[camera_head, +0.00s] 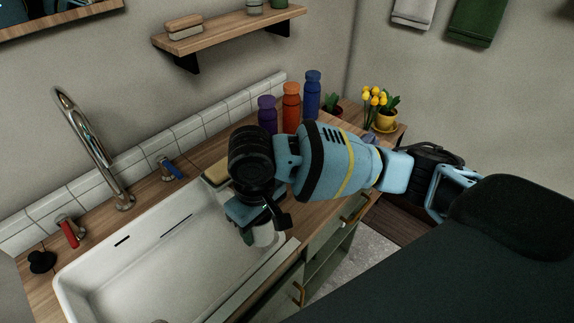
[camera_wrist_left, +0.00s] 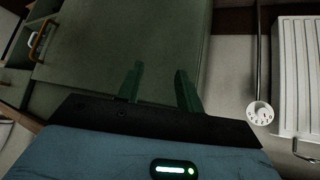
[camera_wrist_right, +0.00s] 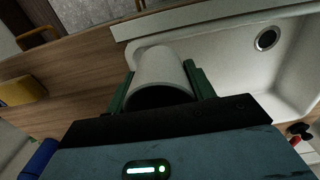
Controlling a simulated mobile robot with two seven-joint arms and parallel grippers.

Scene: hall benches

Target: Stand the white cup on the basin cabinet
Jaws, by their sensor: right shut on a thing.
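The white cup (camera_head: 265,236) shows below my right gripper (camera_head: 262,218) in the head view, by the basin's right edge. In the right wrist view the cup (camera_wrist_right: 160,68) is between the two green fingers, its dark opening facing the palm. My right gripper is shut on it. The basin cabinet has a wooden top (camera_head: 312,212) and green fronts (camera_head: 322,250). Whether the cup's base touches the top is hidden from me. My left gripper (camera_wrist_left: 160,87) is open and empty, facing a green front in the left wrist view; the head view does not show it.
The white basin (camera_head: 130,268) fills the left of the top. A yellow sponge (camera_head: 216,174) lies behind my right gripper. Purple (camera_head: 267,115), orange (camera_head: 291,107) and blue (camera_head: 312,94) bottles stand at the back. A white radiator (camera_wrist_left: 298,75) is right in the left wrist view.

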